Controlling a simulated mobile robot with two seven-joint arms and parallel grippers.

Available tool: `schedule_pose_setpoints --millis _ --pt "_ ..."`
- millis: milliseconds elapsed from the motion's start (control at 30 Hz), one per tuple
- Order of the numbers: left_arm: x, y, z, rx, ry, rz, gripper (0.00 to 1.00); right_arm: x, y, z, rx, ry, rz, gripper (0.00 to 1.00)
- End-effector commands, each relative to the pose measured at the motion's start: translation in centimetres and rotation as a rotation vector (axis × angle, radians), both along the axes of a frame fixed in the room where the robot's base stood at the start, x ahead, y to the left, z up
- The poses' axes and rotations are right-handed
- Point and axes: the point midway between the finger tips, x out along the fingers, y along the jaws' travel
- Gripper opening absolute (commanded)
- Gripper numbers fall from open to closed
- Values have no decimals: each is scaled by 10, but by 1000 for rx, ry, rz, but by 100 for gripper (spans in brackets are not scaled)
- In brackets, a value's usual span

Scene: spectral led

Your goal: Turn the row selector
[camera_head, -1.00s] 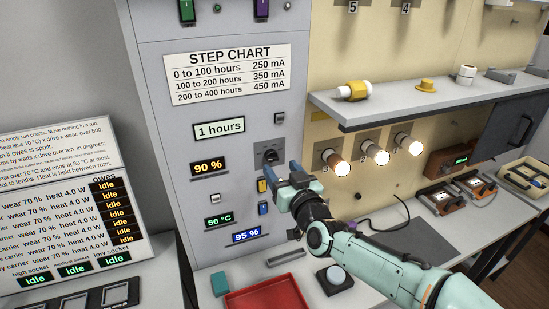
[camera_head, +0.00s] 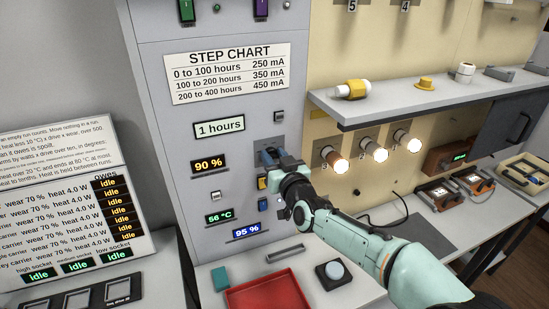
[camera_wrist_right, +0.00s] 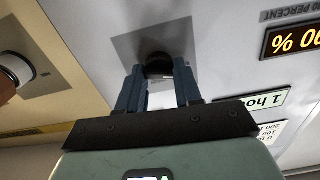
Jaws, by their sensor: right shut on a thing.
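The row selector (camera_wrist_right: 158,64) is a dark round knob on a grey square plate on the cabinet front. In the head view its plate (camera_head: 281,146) shows beside the "1 hours" display, and my gripper mostly covers the knob. My right gripper (camera_head: 270,158) reaches the knob from the front right. In the right wrist view its two blue fingers (camera_wrist_right: 157,80) stand on either side of the knob, shut on it. My left gripper is not in view.
The cabinet (camera_head: 160,110) carries a step chart (camera_head: 226,72), a "90 %" display (camera_head: 209,166) and small switches below my gripper. A shelf (camera_head: 400,112) juts out at right above glowing lamps (camera_head: 335,162). A red tray (camera_head: 268,297) lies on the bench below.

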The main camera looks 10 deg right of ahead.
Motion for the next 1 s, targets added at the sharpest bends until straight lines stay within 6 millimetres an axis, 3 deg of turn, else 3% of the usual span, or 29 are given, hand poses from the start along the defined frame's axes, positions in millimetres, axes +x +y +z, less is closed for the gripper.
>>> schedule_pose_setpoints --millis 367,1000 --pt "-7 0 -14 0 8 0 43 0 -1 -2 108 21 -1 4" --pt "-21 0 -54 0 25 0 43 0 -2 -3 633 124 -1 4"
